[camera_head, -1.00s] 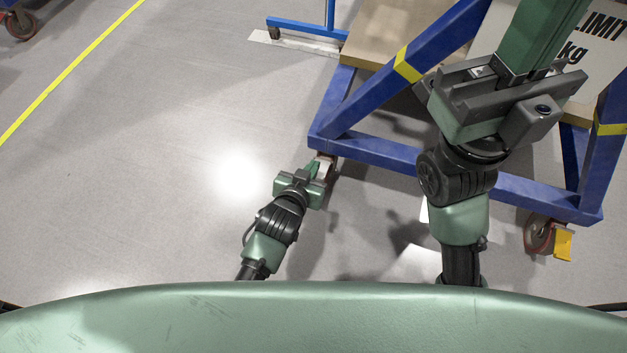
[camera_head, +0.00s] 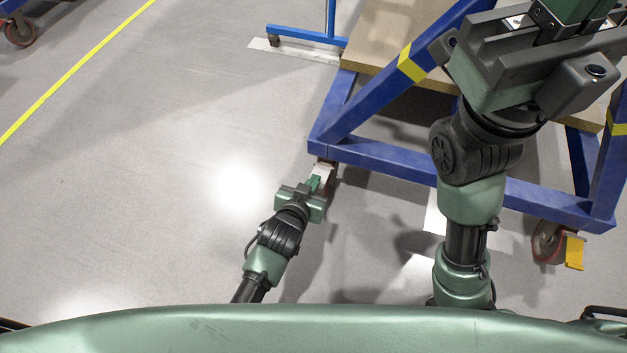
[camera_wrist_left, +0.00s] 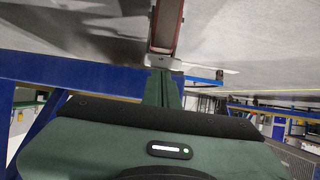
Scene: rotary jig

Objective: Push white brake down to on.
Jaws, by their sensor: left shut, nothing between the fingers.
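The white brake (camera_wrist_left: 158,60) is a small pale pedal on a caster with a red-brown wheel (camera_wrist_left: 165,22), seen at the top middle of the left wrist view. In the head view the pale brake (camera_head: 324,169) is under the near left corner of the blue cart frame (camera_head: 345,149). My left gripper (camera_head: 314,184) is shut and empty. Its green fingertips (camera_wrist_left: 162,76) are right at the brake; I cannot tell whether they touch. The brake is partly hidden by the fingers. My right gripper (camera_head: 568,14) is raised at the top right; its fingertips are cut off.
A second caster (camera_head: 547,240) with a yellow brake pedal (camera_head: 574,252) is under the cart's near right corner. A blue stand (camera_head: 305,34) is behind the cart at the left. The floor left of the cart is clear.

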